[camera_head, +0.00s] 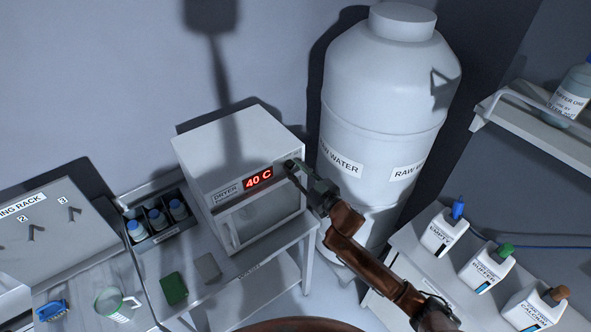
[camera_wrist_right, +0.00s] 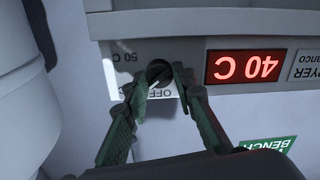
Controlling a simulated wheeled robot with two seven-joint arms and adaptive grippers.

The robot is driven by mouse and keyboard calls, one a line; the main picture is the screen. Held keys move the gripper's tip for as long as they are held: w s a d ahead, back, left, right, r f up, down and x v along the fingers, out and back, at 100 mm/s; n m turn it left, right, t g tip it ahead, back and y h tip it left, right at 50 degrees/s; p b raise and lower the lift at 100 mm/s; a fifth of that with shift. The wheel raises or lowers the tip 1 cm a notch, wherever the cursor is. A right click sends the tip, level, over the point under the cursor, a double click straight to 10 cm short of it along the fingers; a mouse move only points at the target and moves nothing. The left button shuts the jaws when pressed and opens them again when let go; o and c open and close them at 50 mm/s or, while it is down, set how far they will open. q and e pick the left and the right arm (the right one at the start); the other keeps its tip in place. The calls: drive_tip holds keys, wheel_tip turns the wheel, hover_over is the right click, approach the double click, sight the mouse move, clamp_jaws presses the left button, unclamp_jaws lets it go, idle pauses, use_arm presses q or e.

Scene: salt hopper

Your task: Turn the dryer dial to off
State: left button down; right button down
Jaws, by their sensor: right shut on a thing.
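The dryer (camera_head: 223,150) is a white box on the bench with a glass-fronted door and a red display (camera_head: 258,179) reading "40 C". My right gripper (camera_head: 296,170) is at the dryer's upper right front corner. In the right wrist view the dark round dial (camera_wrist_right: 159,72) sits between the fingertips of my right gripper (camera_wrist_right: 160,82), which is shut on it. Marks "50 C" and "OFF" show beside the dial, and the fingers partly cover the label. The display also shows in the wrist view (camera_wrist_right: 245,67), upside down. My left gripper is not in view.
A large white raw water tank (camera_head: 385,100) stands right of the dryer, close to my right arm. Several blue-capped bottles (camera_head: 157,218) stand in a rack left of it. White jugs (camera_head: 487,265) stand on a right-hand bench. A green block (camera_head: 173,289) lies on the bench.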

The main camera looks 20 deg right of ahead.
drive_tip(key=shift+n, duration=0.3)
drive_tip(key=n+p, duration=0.1)
drive_tip(key=n, duration=0.3)
drive_tip(key=n+p, duration=0.1)
drive_tip(key=n, duration=0.4)
idle(0.3)
idle(0.4)
drive_tip(key=c, duration=1.6)
unclamp_jaws()
